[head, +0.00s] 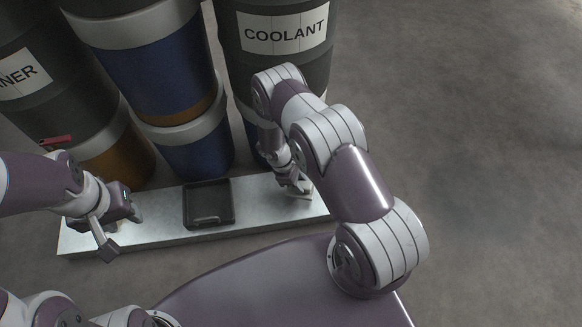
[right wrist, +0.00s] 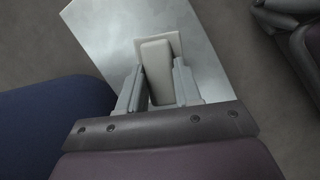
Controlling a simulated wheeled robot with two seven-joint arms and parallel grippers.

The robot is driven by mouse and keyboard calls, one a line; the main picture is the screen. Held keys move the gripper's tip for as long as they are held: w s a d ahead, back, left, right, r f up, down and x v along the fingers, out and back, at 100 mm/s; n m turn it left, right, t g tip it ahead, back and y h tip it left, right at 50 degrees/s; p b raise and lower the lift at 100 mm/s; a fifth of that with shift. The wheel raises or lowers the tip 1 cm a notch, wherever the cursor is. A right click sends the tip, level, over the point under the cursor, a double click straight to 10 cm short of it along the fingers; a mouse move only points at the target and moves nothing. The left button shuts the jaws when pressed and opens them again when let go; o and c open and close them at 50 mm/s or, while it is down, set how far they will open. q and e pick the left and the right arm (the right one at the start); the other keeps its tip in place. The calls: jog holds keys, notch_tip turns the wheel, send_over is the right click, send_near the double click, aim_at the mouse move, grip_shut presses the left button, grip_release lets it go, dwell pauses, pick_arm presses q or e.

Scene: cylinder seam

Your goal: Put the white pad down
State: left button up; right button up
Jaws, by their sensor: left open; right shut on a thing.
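The white pad (right wrist: 173,42) is a thin pale square plate with an upright block-shaped grip on it. My right gripper (right wrist: 158,88) is shut on this grip, with one finger on each side. In the head view the pad (head: 301,195) is small and partly hidden by my right gripper (head: 297,187), at the right end of the metal bench (head: 160,234). I cannot tell whether the pad touches the bench. My left gripper (head: 122,230) is open over the bench's left end, with its fingers spread apart.
A black shallow tray (head: 208,205) lies on the middle of the bench. Stacked drums stand behind it: a blue one (head: 160,65), a dark one labelled COOLANT (head: 285,60) and an orange-brown one (head: 125,162). A red item (head: 55,139) shows by the left drums. The floor at right is clear.

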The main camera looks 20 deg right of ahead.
jog(key=shift+w+d, duration=0.15)
jog(key=shift+w, duration=0.25)
jog(key=shift+w+f+b, duration=0.1)
jog(key=shift+f+b, duration=0.25)
notch_tip(320, 180, down, 3)
jog(key=b, duration=0.2)
jog(key=shift+b, duration=0.4)
jog(key=shift+r+p, duration=0.15)
jog(key=shift+p, duration=0.15)
jog(key=shift+f, duration=0.2)
jog(key=o, duration=0.9)
pick_arm(q)
jog(key=r+p, duration=0.1)
jog(key=p, duration=0.1)
jog(key=r+p, duration=0.1)
jog(key=p, duration=0.1)
jog(key=w+r+p, duration=0.1)
jog(key=p, duration=0.1)
jog(key=shift+a+r, duration=0.25)
jog(key=shift+a, duration=0.05)
pick_arm(e)
jog(key=shift+o, duration=0.2)
jog(key=v, duration=1.2)
jog(key=shift+r, duration=0.25)
